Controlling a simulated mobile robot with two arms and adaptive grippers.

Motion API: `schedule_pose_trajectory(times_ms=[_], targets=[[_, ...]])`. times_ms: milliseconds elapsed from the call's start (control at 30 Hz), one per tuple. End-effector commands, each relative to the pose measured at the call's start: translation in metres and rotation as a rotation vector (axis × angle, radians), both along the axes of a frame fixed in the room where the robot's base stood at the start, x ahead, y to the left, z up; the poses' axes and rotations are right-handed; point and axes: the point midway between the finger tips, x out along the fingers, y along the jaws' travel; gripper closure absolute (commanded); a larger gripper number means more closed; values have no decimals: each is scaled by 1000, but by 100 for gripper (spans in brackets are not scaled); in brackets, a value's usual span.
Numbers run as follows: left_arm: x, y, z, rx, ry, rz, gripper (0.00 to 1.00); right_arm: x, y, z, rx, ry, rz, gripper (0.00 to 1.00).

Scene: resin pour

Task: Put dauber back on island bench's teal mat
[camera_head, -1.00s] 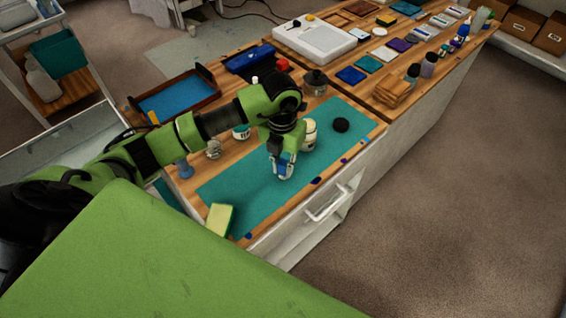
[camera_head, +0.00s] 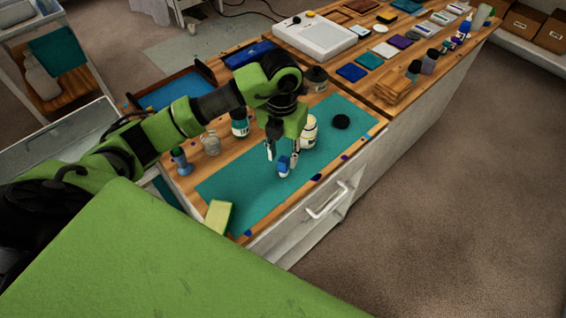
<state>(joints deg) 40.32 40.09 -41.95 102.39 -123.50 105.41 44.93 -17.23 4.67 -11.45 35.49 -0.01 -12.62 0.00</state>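The teal mat (camera_head: 235,190) lies along the front of the island bench. A small blue-and-white object that looks like the dauber (camera_head: 283,166) is on the mat, seemingly upright. My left gripper (camera_head: 282,155) is just above and around it. Its fingers are spread, with a gap between them and the blue body. Whether the dauber's base touches the mat all round is too small to tell. My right gripper is not in view.
A cream bottle (camera_head: 309,132) stands close behind the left gripper, and a black round puck (camera_head: 341,122) lies to its right. A yellow-green sponge (camera_head: 218,216) is at the mat's near left. The mat's left half is mostly clear.

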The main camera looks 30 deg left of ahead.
Motion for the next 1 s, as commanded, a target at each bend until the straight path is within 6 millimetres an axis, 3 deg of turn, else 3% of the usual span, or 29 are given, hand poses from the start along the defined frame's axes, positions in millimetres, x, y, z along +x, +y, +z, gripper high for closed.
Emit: schedule_pose_trajectory(times_ms=[200, 400, 1000], targets=[[2, 0, 47, -1, -6, -1, 67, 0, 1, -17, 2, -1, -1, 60], [1, 1, 76, 1, -4, 0, 67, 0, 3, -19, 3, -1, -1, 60], [0, 1, 83, -1, 0, 1, 67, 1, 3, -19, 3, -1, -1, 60]])
